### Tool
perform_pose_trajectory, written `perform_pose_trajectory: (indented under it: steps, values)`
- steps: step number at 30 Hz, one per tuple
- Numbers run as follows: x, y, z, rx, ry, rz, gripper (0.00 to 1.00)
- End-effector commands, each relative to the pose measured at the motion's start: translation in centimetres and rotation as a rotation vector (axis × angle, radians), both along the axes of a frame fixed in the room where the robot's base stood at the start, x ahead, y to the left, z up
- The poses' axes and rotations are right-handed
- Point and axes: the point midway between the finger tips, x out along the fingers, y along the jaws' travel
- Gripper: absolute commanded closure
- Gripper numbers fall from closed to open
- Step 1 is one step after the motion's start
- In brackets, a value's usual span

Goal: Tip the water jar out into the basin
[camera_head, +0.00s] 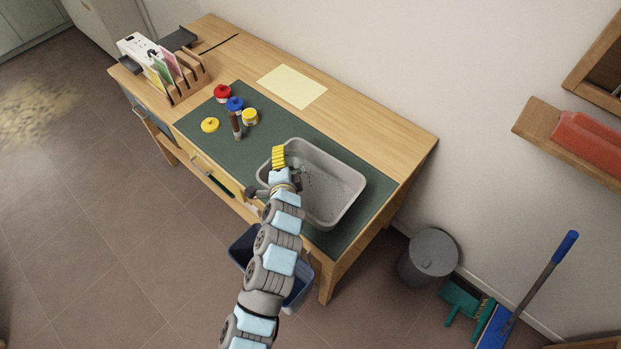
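The basin (347,177) is a grey rectangular tub on the right part of the dark green desk mat. My gripper (281,178) is at the basin's left side, over its near-left rim. A yellow ribbed part shows at the arm's end. The fingers are too small and covered to tell whether they are open or shut, or whether they hold anything. I cannot make out a water jar; it may be hidden by my arm. Small grey specks or glints show inside the basin, but I cannot tell what they are.
Red (222,92), blue (235,104) and yellow (250,117) pots stand on the mat (205,115), beside a yellow lid (210,125) and a brown brush-like object (235,126). A sheet (292,86) and a wooden rack (187,78) lie further back. A blue bin (241,249) stands below.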

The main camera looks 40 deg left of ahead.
Motion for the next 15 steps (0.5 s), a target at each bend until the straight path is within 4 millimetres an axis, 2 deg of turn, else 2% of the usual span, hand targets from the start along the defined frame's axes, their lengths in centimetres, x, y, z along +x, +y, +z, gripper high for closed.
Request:
perform_pose_trajectory:
  steps: [15]
  values:
    - [0.16, -0.26, -0.01, 0.055, 0.029, 0.0, 0.7]
